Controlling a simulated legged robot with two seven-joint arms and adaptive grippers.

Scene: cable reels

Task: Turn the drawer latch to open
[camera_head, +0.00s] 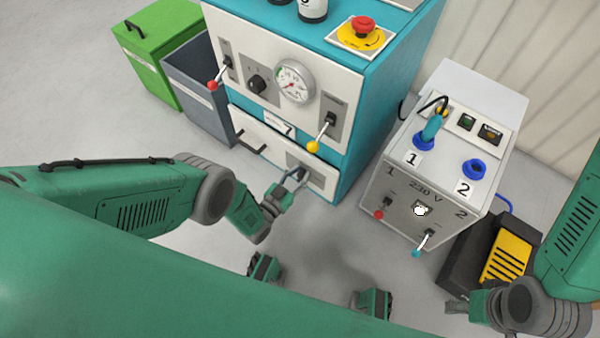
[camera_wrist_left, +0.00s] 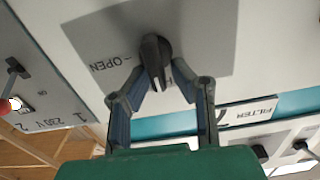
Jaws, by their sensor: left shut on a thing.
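The drawer (camera_head: 268,140) is the white front low on the teal cabinet and looks closed. Its dark latch knob sits on a grey plate at the right of that front; the knob (camera_wrist_left: 154,48) shows clearly in the left wrist view, beside an upside-down "OPEN" mark. My left gripper (camera_head: 297,178) is at the latch, its two fingers (camera_wrist_left: 160,72) shut on the knob from either side. In the head view the fingers mostly hide the knob. My right gripper (camera_head: 456,307) is low at the right, away from the drawer; its finger gap is unclear.
The drawer has a dark handle (camera_head: 250,142) left of the latch. Levers with red (camera_head: 213,85) and yellow (camera_head: 313,146) knobs stick out above it. A white 230 V box (camera_head: 400,190) stands right. Grey (camera_head: 203,85) and green (camera_head: 160,40) bins stand left.

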